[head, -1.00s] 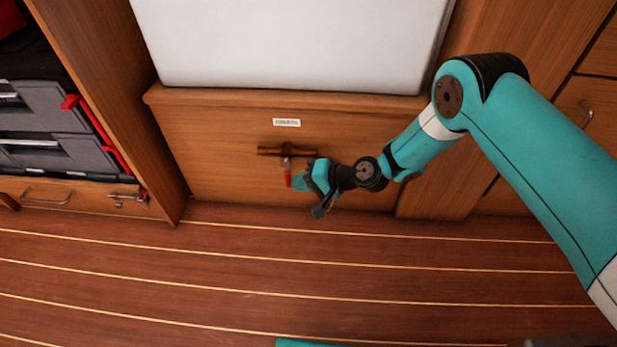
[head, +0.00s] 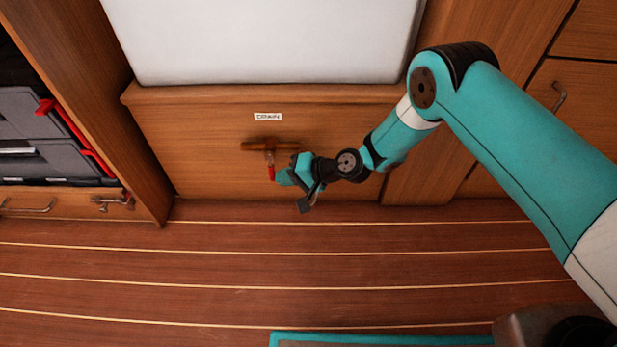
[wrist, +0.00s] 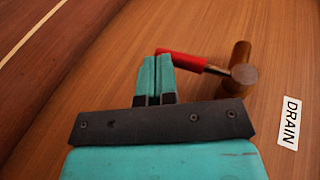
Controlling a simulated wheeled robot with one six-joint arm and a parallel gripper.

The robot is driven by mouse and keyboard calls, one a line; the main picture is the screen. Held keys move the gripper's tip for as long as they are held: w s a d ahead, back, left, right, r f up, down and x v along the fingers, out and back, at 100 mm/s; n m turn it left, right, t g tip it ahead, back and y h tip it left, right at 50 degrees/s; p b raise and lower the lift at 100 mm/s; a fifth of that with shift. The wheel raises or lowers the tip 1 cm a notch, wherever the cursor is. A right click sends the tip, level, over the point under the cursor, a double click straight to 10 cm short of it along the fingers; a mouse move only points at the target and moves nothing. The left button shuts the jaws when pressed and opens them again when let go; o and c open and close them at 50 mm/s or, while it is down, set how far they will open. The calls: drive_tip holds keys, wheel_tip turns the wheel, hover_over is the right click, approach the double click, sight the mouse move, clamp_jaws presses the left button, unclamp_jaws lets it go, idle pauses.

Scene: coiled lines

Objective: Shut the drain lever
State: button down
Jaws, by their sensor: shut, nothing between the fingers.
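The drain valve is a brass pipe (head: 262,145) lying level on the wooden panel under a DRAIN label (head: 268,117). Its red lever (head: 271,171) hangs down, across the pipe's line. In the wrist view the red lever (wrist: 184,61) runs from a metal stem to the brass pipe (wrist: 240,70). My gripper (head: 279,177) is just right of the lever's lower end in the head view. In the wrist view my gripper (wrist: 156,62) has its teal fingers together and empty, with their tips by the lever's free end. I cannot tell whether they touch it.
A white padded seat (head: 265,45) overhangs above the panel. Grey cases with red latches (head: 45,150) stand in a shelf at left. A drawer with a metal handle (head: 558,97) is at right. The striped wooden floor (head: 150,265) in front is clear.

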drive_tip(key=s+d+p, duration=0.2)
drive_tip(key=d+p, duration=0.3)
drive_tip(key=d, duration=0.8)
drive_tip(key=shift+d+f+p, duration=0.15)
drive_tip(key=shift+d+p, duration=0.15)
drive_tip(key=shift+p, duration=0.1)
wheel_tip(320, 180, up, 32)
drive_tip(key=s+n+g+h+p, duration=0.3)
drive_tip(key=n+p, duration=0.2)
drive_tip(key=p, duration=0.1)
drive_tip(key=s+d+r+n+h+p, duration=0.1)
drive_tip(key=s+d+r+h+p, duration=0.15)
drive_tip(key=s+r, duration=0.45)
drive_tip(key=s+d+r+n+t+h+p, duration=0.1)
drive_tip(key=s+d+r+p, duration=0.1)
drive_tip(key=s+d+r, duration=0.35)
drive_tip(key=s+d+r+n+h+p, duration=0.1)
drive_tip(key=s+d+r+h+p, duration=0.1)
drive_tip(key=s+r, duration=0.6)
wheel_tip(320, 180, up, 38)
drive_tip(key=p, duration=3.7)
drive_tip(key=shift+s+d, duration=0.25)
